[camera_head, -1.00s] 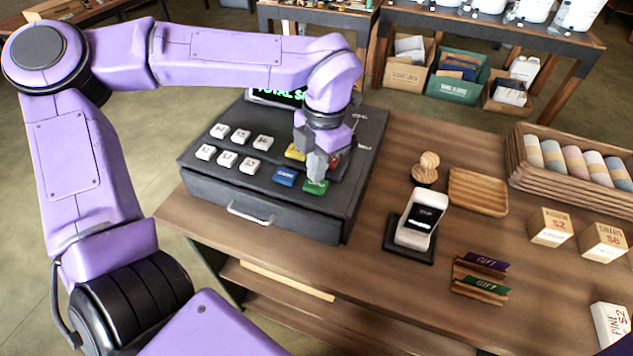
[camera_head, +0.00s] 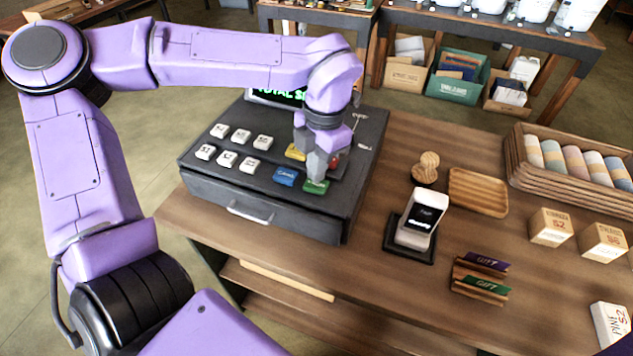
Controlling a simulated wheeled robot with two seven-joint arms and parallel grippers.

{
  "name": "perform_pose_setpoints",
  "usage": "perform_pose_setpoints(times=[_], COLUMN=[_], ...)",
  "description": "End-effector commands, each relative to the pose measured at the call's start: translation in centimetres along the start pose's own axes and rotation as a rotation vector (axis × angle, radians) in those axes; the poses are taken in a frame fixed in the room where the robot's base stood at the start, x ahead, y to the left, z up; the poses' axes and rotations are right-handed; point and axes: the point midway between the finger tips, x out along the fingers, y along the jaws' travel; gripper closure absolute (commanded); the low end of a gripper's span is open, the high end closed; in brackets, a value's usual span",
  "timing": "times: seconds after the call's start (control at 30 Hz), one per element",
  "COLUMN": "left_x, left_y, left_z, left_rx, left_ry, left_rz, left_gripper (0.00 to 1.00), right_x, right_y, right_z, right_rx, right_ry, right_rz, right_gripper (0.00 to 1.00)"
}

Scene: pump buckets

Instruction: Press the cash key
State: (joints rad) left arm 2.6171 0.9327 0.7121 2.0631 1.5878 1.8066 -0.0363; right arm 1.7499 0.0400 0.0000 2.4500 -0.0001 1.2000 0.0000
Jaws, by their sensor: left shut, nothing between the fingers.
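The dark cash register (camera_head: 290,212) stands on the wooden counter. It has white keys at left, a yellow key (camera_head: 295,152), a blue key (camera_head: 285,177), a green key (camera_head: 315,187) and a partly hidden red key. The labels on the blue and green keys are too small to read surely. My left gripper (camera_head: 318,176) points down with its fingers together and empty, right at the green key. Its tips cover the back part of that key; I cannot tell whether they touch it. The display (camera_head: 275,97) shows green text, partly hidden by my arm. My right gripper is not in view.
To the right stand a card reader (camera_head: 418,220), a wooden stamp (camera_head: 427,167), a wooden tray (camera_head: 478,192), gift cards in a holder (camera_head: 480,280), small boxes (camera_head: 550,227) and a crate of rolled goods (camera_head: 575,190). The counter's middle front (camera_head: 365,270) is clear.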

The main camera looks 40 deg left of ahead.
Motion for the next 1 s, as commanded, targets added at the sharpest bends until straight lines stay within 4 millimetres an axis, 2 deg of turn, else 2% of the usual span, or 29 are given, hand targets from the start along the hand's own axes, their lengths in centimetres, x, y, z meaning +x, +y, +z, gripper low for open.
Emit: perform_pose_setpoints(times=[1.0], left_x=[1.6], left_y=[0.0], left_z=[0.2], left_rx=[0.0], left_ry=[0.0], left_rz=[0.0], left_gripper=[1.0], right_x=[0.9], right_y=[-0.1], right_z=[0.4], right_rx=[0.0], right_ry=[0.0], right_rz=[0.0], right_gripper=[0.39])
